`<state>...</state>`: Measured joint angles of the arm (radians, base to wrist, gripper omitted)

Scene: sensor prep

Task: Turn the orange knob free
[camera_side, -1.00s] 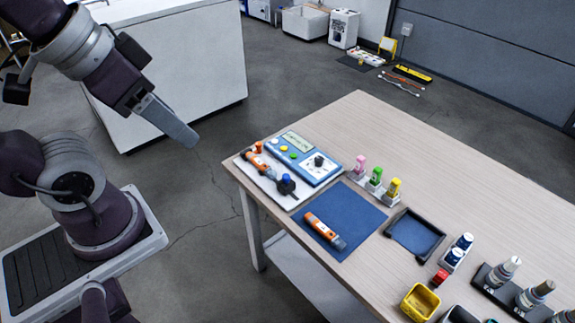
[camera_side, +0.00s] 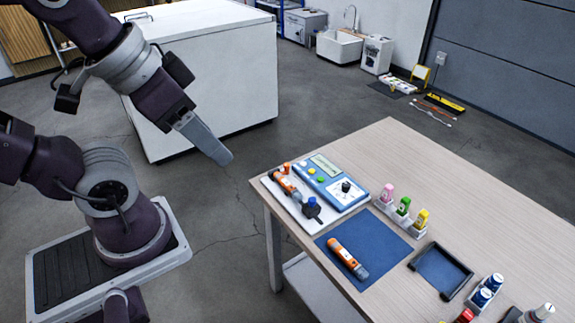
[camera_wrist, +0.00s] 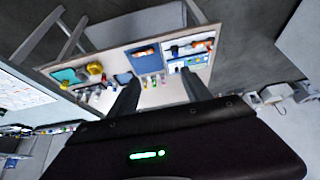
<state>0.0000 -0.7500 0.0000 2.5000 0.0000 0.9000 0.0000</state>
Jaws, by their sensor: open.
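A white tray (camera_side: 299,212) lies at the table's near left corner. On it rests an orange sensor (camera_side: 281,184) with dark parts, beside a black holder with a blue knob (camera_side: 312,201). A small orange knob (camera_side: 286,167) shows at the tray's far end. My gripper (camera_side: 226,158) is up in the air, left of the table and apart from everything. Its two fingers (camera_wrist: 160,92) are spread and empty in the wrist view.
A second orange sensor (camera_side: 347,257) lies on a blue mat (camera_side: 383,232). Pink, green and yellow bottles (camera_side: 404,209) and a dark empty tray (camera_side: 440,271) stand to the right. A white cabinet (camera_side: 205,90) stands behind my arm.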

